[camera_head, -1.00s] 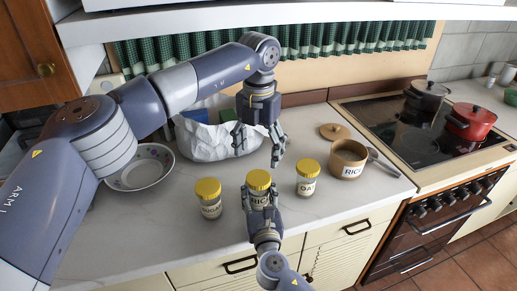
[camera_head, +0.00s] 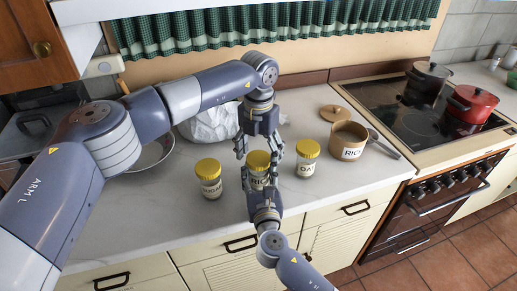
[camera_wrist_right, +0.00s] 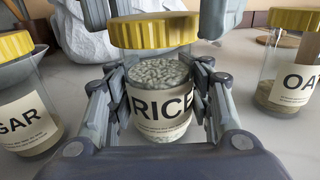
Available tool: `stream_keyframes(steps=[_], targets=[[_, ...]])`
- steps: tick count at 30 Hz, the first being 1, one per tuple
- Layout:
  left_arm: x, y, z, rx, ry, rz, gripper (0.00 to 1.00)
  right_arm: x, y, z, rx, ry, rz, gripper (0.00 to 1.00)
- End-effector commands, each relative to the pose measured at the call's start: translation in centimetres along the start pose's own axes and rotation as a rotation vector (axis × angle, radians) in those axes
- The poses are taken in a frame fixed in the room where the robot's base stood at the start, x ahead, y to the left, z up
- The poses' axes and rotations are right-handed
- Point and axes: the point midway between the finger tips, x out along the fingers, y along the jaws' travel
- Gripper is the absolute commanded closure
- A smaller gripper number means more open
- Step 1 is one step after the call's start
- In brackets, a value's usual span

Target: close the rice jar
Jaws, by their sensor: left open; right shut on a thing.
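The glass rice jar (camera_wrist_right: 160,95) stands upright on the counter, full of pale grains, with a yellow lid (camera_head: 259,160) on top. It is in the middle of the wrist view. My right gripper (camera_head: 262,190) is shut around the jar's body from the front, below the lid. My left gripper (camera_head: 258,150) is open, coming from above and behind, its fingers either side of the lid. Whether they touch the lid, and how tightly it sits, I cannot tell.
A sugar jar (camera_head: 209,181) stands left and an oat jar (camera_head: 306,160) right, both yellow-lidded. Behind right are an open brown canister (camera_head: 349,140) labelled rice, its wooden lid (camera_head: 334,112) and a spoon (camera_head: 384,143). A white bag (camera_head: 212,122) and a bowl (camera_head: 155,155) are behind left.

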Motion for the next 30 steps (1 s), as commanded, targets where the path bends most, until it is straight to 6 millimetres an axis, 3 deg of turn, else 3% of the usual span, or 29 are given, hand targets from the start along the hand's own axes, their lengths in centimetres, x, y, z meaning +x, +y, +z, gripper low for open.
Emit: stream_keyframes(steps=[4,10,11,20,21,23,30], targets=[[0.0,0.01,-0.01,0.0,0.0,0.0,0.3,0.0,-0.01,0.0,0.0,0.0,0.0,1.0],[-0.01,0.01,-0.01,0.0,0.001,0.0,0.73,0.0,-0.01,0.0,0.0,0.0,0.0,1.0],[-0.01,0.01,-0.01,0.0,0.001,0.0,0.75,0.0,-0.01,0.0,0.0,0.0,0.0,1.0],[0.0,0.02,-0.01,0.003,0.001,0.0,0.75,0.0,-0.01,0.0,0.0,0.0,0.0,1.0],[0.0,0.02,-0.01,0.003,0.001,0.0,0.4,0.0,-0.01,0.0,0.0,0.0,0.0,1.0],[0.0,0.02,-0.01,0.003,0.001,0.0,0.26,0.0,-0.01,0.0,0.0,0.0,0.0,1.0],[-0.01,0.01,-0.01,0.003,0.001,0.0,0.23,0.0,0.0,-0.01,0.0,0.0,0.0,1.0]])
